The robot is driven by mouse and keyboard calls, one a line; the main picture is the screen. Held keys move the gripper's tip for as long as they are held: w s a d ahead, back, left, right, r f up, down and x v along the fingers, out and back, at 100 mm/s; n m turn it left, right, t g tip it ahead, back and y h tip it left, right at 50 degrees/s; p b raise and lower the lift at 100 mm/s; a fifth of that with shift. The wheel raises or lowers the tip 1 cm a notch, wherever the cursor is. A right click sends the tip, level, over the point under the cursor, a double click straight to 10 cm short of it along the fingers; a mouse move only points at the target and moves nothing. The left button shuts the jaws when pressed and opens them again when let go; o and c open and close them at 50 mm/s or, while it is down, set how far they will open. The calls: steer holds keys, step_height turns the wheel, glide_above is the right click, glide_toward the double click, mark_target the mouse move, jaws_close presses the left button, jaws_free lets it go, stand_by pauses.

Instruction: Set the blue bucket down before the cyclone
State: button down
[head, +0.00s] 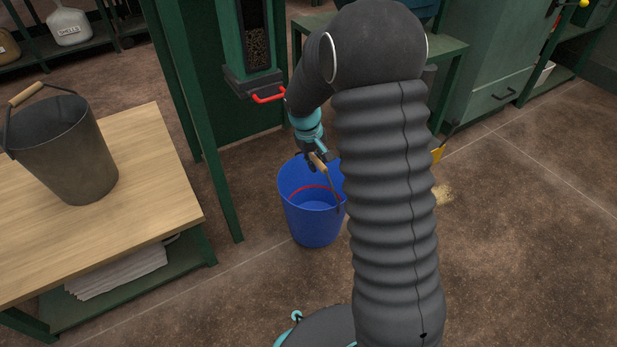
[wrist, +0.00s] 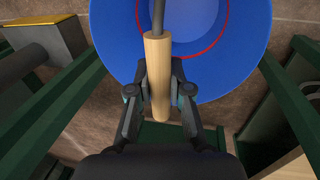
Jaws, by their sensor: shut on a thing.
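The blue bucket (head: 312,225) is below my gripper (head: 316,160), left of my arm in the head view. It is upright and empty inside as far as I see, with a red line around its inner wall. My gripper is shut on the bucket's wooden handle grip (wrist: 157,75), with a finger on each side in the wrist view. The blue bucket (wrist: 245,45) fills the top of that view. I cannot tell whether its base touches the floor. I cannot surely pick out the cyclone; my arm hides part of the scene.
A green-framed column (head: 257,45) with a grain-filled window and a red handle (head: 269,97) stands behind the bucket. A dark metal bucket (head: 65,150) stands on the wooden table (head: 160,190) at left. A sandy pile (head: 443,193) lies right of my arm. The floor at front right is clear.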

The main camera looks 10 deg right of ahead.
steer(key=shift+w+a+f+b, duration=0.15)
steer(key=shift+a+f, duration=0.2)
steer(key=shift+f, duration=0.5)
steer(key=shift+a+f+b, duration=0.2)
steer(key=shift+a+f, duration=0.1)
steer(key=shift+f, duration=0.55)
steer(key=shift+w+a+f+b, duration=0.15)
steer(key=shift+a+f, duration=0.2)
steer(key=shift+f, duration=0.5)
steer(key=shift+s, duration=0.1)
steer(key=shift+f, duration=0.15)
steer(key=c, duration=1.1)
jaws_free()
